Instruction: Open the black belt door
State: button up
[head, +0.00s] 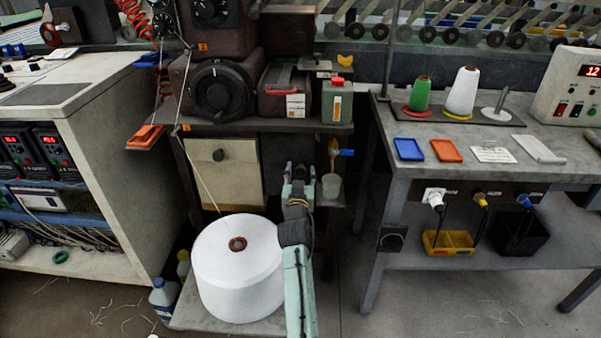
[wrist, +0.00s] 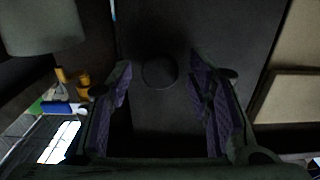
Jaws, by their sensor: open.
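The black belt door (head: 278,150) is a dark panel under the machine shelf, right of a cream door; my arm partly covers it in the head view. In the wrist view the dark door (wrist: 235,30) fills the middle and looks shut. Its round dark knob (wrist: 159,72) appears between my two fingertips, with a gap on each side. My gripper (wrist: 160,80) is open and empty, facing the door; I cannot tell its exact distance from the knob.
A cream door (head: 222,175) with a black knob is beside it. A pale cup (head: 331,186) stands close on the right, also in the wrist view (wrist: 40,28). A large white spool (head: 238,280) stands below left. A grey table (head: 440,160) is at right.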

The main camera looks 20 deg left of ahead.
grip_shut()
dwell(0.7)
